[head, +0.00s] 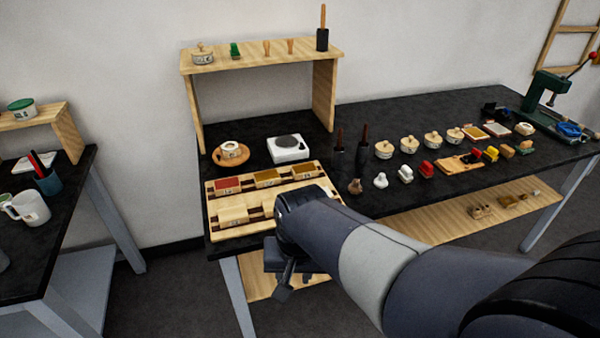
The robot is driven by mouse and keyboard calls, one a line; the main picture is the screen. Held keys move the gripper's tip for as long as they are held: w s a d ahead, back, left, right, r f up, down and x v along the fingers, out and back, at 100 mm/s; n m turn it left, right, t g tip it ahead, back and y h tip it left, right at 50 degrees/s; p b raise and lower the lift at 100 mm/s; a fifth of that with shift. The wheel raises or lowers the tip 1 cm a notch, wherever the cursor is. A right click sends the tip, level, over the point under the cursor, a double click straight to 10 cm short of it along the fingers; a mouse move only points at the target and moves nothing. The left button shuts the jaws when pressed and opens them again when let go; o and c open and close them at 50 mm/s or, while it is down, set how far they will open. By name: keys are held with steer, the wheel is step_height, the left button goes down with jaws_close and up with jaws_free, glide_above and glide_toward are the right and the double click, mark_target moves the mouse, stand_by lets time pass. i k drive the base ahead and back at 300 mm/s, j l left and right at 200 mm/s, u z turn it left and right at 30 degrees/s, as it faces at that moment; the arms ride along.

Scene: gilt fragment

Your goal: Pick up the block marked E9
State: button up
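A wooden tray (258,229) lies at the front left of the dark bench and holds several blocks. They are a red-topped block (228,186), a mustard-topped block (267,178), a pale block (303,171) and a pale block nearer the front (233,215). Marks show on their faces but are too small to read, so I cannot tell which is E9. My arm hides part of the tray's right side. The fingers are partly hidden, and their opening is unclear.
A white hotplate (288,148) and a round wooden dish (231,153) stand behind the tray under a raised shelf (262,57). Several pots, stamps and small pads fill the bench to the right. A lower shelf (450,221) holds small pieces. Another table (72,205) stands left.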

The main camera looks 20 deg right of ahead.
mark_target(301, 171)
steer(key=i+u, duration=0.25)
steer(key=i, duration=0.25)
steer(key=i+l+u, duration=0.2)
steer(key=i, duration=0.3)
steer(key=j, duration=0.1)
